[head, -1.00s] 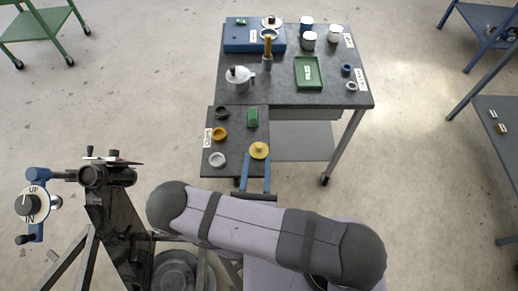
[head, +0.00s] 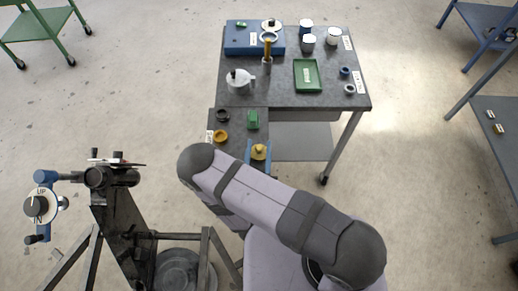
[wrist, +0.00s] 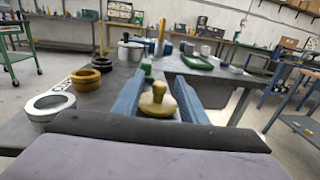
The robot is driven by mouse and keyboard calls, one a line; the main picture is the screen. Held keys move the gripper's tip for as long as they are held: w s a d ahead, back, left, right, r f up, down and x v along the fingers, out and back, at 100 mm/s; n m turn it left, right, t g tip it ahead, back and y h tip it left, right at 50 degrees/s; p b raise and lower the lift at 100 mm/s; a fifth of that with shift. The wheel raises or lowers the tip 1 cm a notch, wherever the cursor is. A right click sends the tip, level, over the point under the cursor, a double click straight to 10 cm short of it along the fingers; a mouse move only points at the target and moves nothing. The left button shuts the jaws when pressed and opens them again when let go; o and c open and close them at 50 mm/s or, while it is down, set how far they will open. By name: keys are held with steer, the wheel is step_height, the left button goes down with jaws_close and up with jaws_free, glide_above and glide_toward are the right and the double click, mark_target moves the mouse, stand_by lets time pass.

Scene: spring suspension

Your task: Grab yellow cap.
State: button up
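The yellow cap (head: 259,152), a flat disc with a round knob, sits upright on the small dark side shelf. In the wrist view the yellow cap (wrist: 158,103) lies between the two blue fingers. My gripper (head: 259,143) is open, with one finger on each side of the cap. In the wrist view my gripper (wrist: 158,78) shows a gap between each finger and the knob. Whether the fingers touch the cap's disc is not clear.
Left of the cap are a yellow ring (head: 221,136), a black ring (head: 222,115) and a white ring (wrist: 50,106). A green block (head: 253,120) stands just beyond. The larger table (head: 285,92) behind holds a green tray (head: 307,88), a silver pot (head: 238,80) and a blue box (head: 240,42).

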mark_target(259, 148)
steer(key=shift+w, duration=0.35)
jaws_close()
steer(key=shift+r, duration=0.1)
step_height(259, 148, up, 10)
steer(key=p, duration=0.8)
